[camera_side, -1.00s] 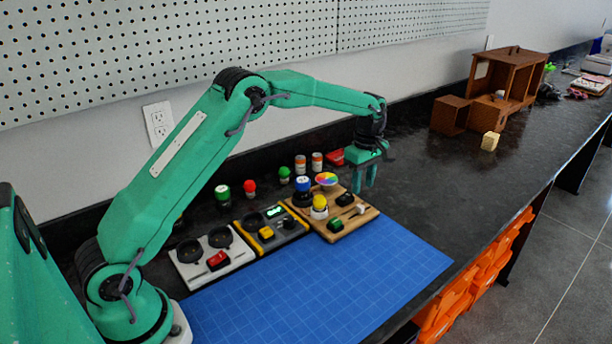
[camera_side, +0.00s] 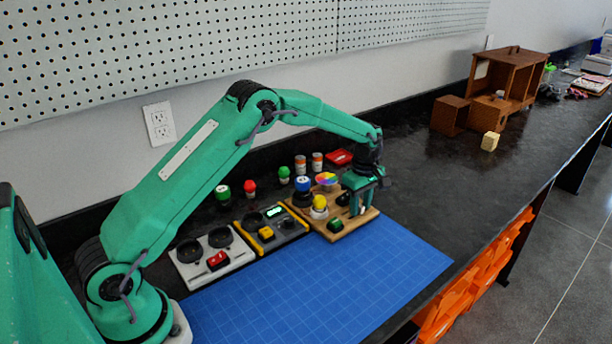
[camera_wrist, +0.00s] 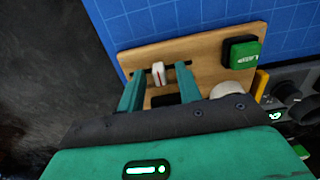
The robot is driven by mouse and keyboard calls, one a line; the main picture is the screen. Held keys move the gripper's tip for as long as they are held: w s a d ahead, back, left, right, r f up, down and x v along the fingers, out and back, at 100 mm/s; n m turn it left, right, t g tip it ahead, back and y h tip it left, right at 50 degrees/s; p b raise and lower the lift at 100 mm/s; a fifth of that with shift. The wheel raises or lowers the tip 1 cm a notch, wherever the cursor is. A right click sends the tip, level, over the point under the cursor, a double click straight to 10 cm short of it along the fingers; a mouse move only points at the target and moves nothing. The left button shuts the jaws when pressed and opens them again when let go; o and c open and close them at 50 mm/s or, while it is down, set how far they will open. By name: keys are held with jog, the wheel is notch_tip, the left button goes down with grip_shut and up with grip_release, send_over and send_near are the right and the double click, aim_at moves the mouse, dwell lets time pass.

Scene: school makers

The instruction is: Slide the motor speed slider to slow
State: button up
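The slider's white knob with a red line (camera_wrist: 158,73) sits on a dark slot in the wooden board (camera_wrist: 200,46) in the wrist view. My gripper (camera_wrist: 159,78) is open, with one teal finger on each side of the knob. A gap shows on both sides, so the fingers look apart from it. In the side view my gripper (camera_side: 361,209) is low over the right part of the wooden board (camera_side: 336,236) and largely hides the slider. I cannot read any slow or fast marking.
The board also bears a green button (camera_side: 335,225) and a yellow knob (camera_side: 320,202). A grey panel (camera_side: 290,232) and a white panel (camera_side: 236,256) stand to its left. The blue mat (camera_side: 320,285) in front is clear. A red tray (camera_side: 339,157) lies behind.

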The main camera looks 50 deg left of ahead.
aim_at(351, 218)
grip_shut()
jog(key=shift+s, duration=1.75)
grip_release()
jog(key=shift+r, duration=0.1)
